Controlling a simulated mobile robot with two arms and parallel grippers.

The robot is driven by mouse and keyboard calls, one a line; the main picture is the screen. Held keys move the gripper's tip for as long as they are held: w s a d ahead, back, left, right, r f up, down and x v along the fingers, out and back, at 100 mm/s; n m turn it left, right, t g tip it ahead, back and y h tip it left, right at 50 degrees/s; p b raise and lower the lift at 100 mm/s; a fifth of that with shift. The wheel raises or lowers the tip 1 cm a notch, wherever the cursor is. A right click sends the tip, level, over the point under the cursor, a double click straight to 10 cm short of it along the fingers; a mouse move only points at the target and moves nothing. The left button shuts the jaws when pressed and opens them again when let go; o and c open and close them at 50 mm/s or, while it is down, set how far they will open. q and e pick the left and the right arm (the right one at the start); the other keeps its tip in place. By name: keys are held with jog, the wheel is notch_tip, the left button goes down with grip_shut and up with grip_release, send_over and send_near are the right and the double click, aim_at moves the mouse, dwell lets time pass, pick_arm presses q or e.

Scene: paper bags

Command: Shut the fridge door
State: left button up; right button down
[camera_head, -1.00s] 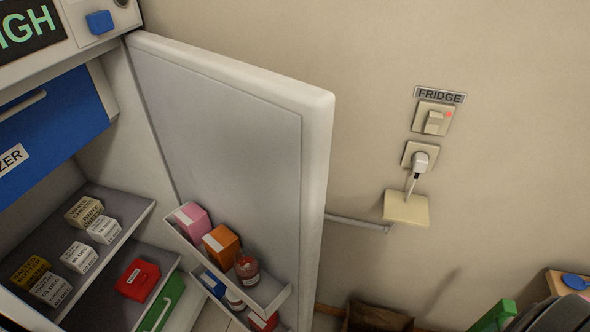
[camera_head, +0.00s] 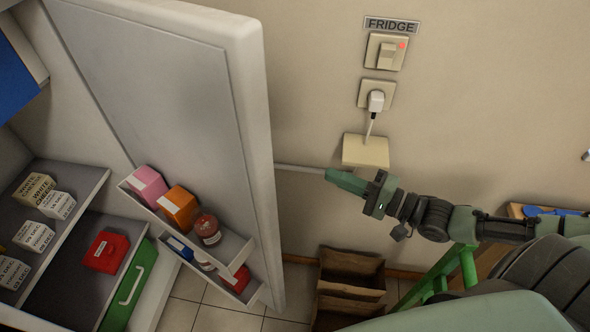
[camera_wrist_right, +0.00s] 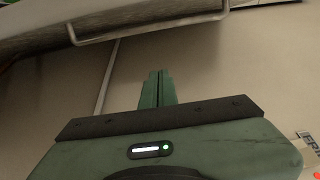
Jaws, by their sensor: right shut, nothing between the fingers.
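The white fridge door (camera_head: 185,90) stands wide open in the head view, its inner side facing left and its shelves holding boxes and a jar. The fridge interior (camera_head: 60,230) is at the left. My left gripper is not in view.
A wall switch (camera_head: 385,52) labelled FRIDGE shows a red light, with a plugged-in socket (camera_head: 376,95) below it. Brown paper bags (camera_head: 350,282) stand on the tiled floor right of the door. A green frame (camera_head: 445,275) is near my right arm.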

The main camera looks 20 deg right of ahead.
jog(key=w+a+p, duration=0.2)
jog(key=w+a, duration=0.4)
jog(key=a, duration=0.3)
jog(key=shift+w+a+p, duration=0.2)
jog(key=shift+w+p, duration=0.05)
jog(key=shift+p, duration=0.15)
